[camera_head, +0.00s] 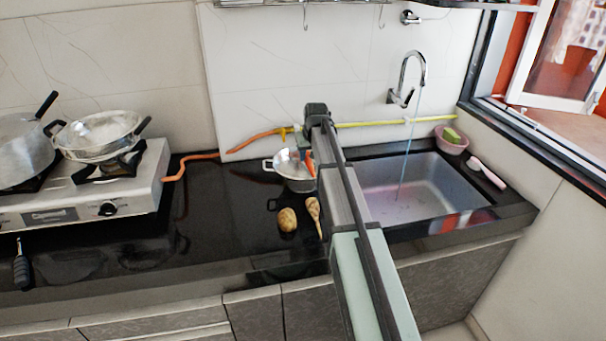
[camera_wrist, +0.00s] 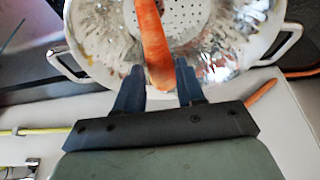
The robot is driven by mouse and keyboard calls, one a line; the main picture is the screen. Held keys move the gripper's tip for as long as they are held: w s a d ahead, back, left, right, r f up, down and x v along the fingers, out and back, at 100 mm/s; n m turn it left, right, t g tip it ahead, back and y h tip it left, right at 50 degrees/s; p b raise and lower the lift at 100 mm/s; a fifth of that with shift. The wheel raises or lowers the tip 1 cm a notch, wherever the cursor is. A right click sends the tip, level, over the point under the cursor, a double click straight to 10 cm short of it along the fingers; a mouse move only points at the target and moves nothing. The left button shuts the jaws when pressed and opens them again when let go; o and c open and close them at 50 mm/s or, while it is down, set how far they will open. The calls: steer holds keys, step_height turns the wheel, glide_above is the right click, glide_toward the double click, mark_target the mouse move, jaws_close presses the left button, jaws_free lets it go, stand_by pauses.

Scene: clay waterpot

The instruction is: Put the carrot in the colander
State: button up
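The carrot (camera_wrist: 154,45) is orange and lies between the two dark fingers of my gripper (camera_wrist: 160,80), which close in on its sides with little or no gap. It reaches from the fingers across the colander and out of the top of the wrist view. The colander (camera_wrist: 228,50) is shiny metal with a perforated bottom and two loop handles. In the head view the colander (camera_head: 287,172) stands on the black counter, partly hidden by my arm, and a bit of the carrot (camera_head: 310,163) shows at its right side. Whether the carrot touches the colander is unclear.
A potato (camera_head: 287,219) and a wooden spoon-like object (camera_head: 314,212) lie in front of the colander. The sink (camera_head: 420,190) with running water is at right, a stove (camera_head: 100,195) with pots at left. An orange hose (camera_head: 255,140) runs along the back.

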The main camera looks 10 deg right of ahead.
steer(key=o, duration=0.4)
steer(key=v, duration=1.3)
steer(key=shift+s+r, duration=0.2)
steer(key=shift+r, duration=0.1)
